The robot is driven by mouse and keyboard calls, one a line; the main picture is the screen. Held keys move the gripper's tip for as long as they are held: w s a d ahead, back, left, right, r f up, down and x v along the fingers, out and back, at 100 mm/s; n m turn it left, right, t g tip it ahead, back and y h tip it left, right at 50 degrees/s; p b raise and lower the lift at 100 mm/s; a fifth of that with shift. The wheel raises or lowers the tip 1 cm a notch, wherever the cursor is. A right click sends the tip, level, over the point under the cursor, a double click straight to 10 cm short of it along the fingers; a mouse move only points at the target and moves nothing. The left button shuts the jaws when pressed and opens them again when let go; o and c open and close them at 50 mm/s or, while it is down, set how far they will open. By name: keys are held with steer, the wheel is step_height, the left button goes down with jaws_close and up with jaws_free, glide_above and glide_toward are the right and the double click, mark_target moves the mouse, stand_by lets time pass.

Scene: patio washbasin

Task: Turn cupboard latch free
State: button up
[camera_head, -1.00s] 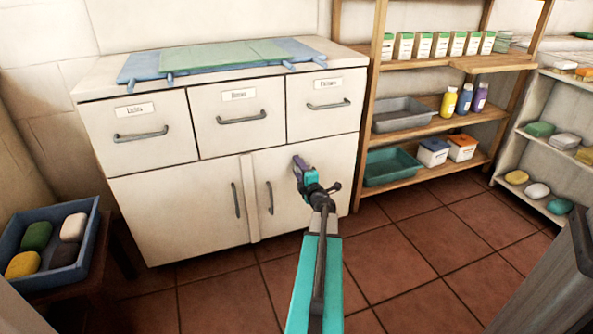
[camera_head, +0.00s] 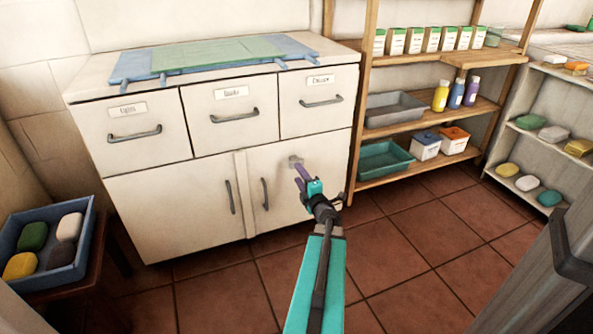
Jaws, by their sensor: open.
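The white cupboard (camera_head: 165,213) stands ahead with two closed lower doors, each with a dark vertical handle. A small grey latch (camera_head: 294,161) sits high on the right door (camera_head: 283,210). I cannot tell whether a fingertip touches the latch. The latch's exact angle is too small to read.
Three labelled drawers (camera_head: 235,115) lie above the doors. A wooden shelf (camera_head: 440,105) with boxes, bottles and trays stands close on the right. A blue crate of soaps (camera_head: 60,275) is at the lower left. The tiled floor (camera_head: 420,230) ahead is clear.

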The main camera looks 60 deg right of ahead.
steer(key=shift+p+v, duration=0.55)
steer(key=shift+v, duration=2.25)
steer(key=shift+w+a, duration=0.1)
